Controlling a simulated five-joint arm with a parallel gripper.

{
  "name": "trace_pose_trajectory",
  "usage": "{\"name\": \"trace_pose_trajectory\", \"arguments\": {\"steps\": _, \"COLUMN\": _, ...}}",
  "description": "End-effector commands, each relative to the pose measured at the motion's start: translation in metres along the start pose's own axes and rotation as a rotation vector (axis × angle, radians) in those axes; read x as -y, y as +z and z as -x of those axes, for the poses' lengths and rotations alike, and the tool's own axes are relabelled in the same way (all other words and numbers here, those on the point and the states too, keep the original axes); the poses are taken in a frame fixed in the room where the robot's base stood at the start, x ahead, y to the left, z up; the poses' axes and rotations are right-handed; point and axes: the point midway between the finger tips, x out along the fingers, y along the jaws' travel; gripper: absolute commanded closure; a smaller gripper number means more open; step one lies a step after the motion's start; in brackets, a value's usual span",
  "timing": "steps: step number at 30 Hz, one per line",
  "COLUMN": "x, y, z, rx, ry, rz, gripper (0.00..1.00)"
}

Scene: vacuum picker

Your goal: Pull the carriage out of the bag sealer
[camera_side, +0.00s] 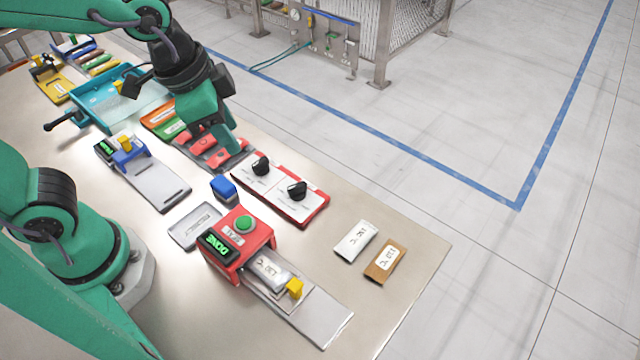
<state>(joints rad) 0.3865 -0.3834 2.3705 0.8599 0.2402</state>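The bag sealer (260,233) is a red housing with a green button on top and a lit display that seems to read "DONE". Its carriage (308,296) is on the grey rail at the front right of the housing, with a yellow handle (294,288). A silver labelled bag (272,271) lies on the carriage, its rear end close to or under the housing. My gripper (232,149) hangs over the tray of red packets, up and left of the sealer and apart from it. Its finger gap does not show clearly.
A red-edged board with two black knobs (297,190) and a blue block (224,187) stand behind the sealer. A silver packet (354,241) and a brown packet (385,261) lie to its right. A grey tray (195,226) is at its left. The table's right corner is clear.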

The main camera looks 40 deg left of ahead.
Motion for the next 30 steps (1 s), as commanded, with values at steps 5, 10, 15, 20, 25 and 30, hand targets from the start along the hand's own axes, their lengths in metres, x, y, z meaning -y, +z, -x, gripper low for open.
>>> {"name": "trace_pose_trajectory", "arguments": {"steps": 5, "x": -0.041, "y": -0.021, "z": -0.026, "rx": 0.063, "ry": 0.058, "rz": -0.232, "gripper": 0.62}}
{"name": "trace_pose_trajectory", "arguments": {"steps": 10, "x": -0.085, "y": -0.031, "z": -0.051, "rx": 0.118, "ry": 0.106, "rz": -0.449, "gripper": 0.62}}
{"name": "trace_pose_trajectory", "arguments": {"steps": 15, "x": -0.131, "y": -0.034, "z": -0.077, "rx": 0.17, "ry": 0.15, "rz": -0.665, "gripper": 0.62}}
{"name": "trace_pose_trajectory", "arguments": {"steps": 20, "x": -0.168, "y": -0.03, "z": -0.096, "rx": 0.208, "ry": 0.181, "rz": -0.828, "gripper": 0.62}}
{"name": "trace_pose_trajectory", "arguments": {"steps": 25, "x": -0.188, "y": -0.026, "z": -0.107, "rx": 0.229, "ry": 0.197, "rz": -0.921, "gripper": 0.62}}
{"name": "trace_pose_trajectory", "arguments": {"steps": 30, "x": -0.193, "y": -0.025, "z": -0.109, "rx": 0.232, "ry": 0.201, "rz": -0.942, "gripper": 0.62}}
